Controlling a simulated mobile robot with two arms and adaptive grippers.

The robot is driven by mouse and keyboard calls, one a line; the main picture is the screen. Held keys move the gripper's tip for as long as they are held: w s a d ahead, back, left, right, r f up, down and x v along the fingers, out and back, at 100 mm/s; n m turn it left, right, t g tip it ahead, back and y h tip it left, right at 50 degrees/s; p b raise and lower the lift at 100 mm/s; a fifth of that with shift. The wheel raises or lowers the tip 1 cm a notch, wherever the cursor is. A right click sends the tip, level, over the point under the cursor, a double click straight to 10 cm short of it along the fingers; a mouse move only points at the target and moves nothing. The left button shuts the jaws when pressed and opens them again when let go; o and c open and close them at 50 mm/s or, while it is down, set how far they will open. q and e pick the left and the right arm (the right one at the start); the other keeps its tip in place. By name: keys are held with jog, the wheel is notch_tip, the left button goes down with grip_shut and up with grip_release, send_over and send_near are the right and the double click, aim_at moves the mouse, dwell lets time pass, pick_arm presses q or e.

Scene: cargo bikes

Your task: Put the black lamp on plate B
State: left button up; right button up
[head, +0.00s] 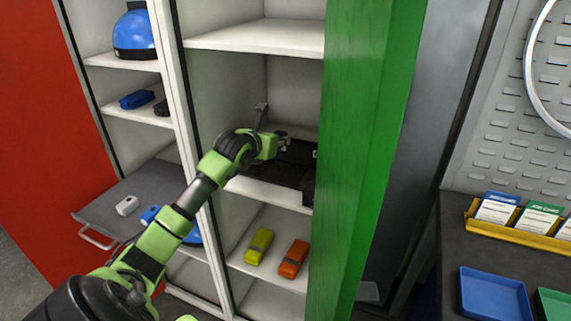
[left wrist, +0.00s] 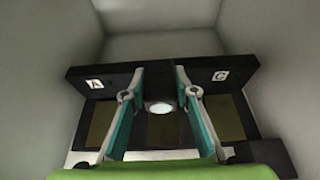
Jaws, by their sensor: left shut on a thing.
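My left gripper (head: 282,144) reaches into the middle compartment of the white cabinet. In the left wrist view its two teal fingers (left wrist: 158,112) are shut on the black lamp (left wrist: 158,92), whose pale round face shows between them. The black holder (head: 290,170) in this compartment has a back wall with labels A and C, also in the left wrist view (left wrist: 240,85). The lamp hides the middle label. A brownish plate (left wrist: 163,128) lies below the lamp, between the A and C plates. I cannot tell whether the lamp touches it. My right gripper is not in view.
A green door (head: 365,140) stands close to the right of the compartment. A yellow lamp (head: 258,246) and an orange lamp (head: 293,259) lie on the shelf below. A pulled-out grey tray (head: 100,213) at left carries a white item (head: 127,205). The compartment walls are close on both sides.

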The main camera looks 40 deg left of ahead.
pick_arm(q)
jog(key=p, duration=0.1)
send_over(277, 171)
jog(key=f, duration=0.4)
jog(key=shift+s+f, duration=0.25)
jog(key=shift+f, duration=0.15)
jog(key=f, duration=0.3)
jog(key=shift+w+f+p, duration=0.2)
jog(key=shift+p, duration=0.2)
jog(key=shift+f, duration=0.45)
jog(key=o, duration=1.1)
jog(key=shift+o, duration=0.7)
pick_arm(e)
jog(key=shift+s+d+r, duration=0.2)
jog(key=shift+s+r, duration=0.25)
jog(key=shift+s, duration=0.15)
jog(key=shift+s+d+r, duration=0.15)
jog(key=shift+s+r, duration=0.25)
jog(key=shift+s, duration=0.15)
pick_arm(q)
jog(key=shift+r, duration=0.1)
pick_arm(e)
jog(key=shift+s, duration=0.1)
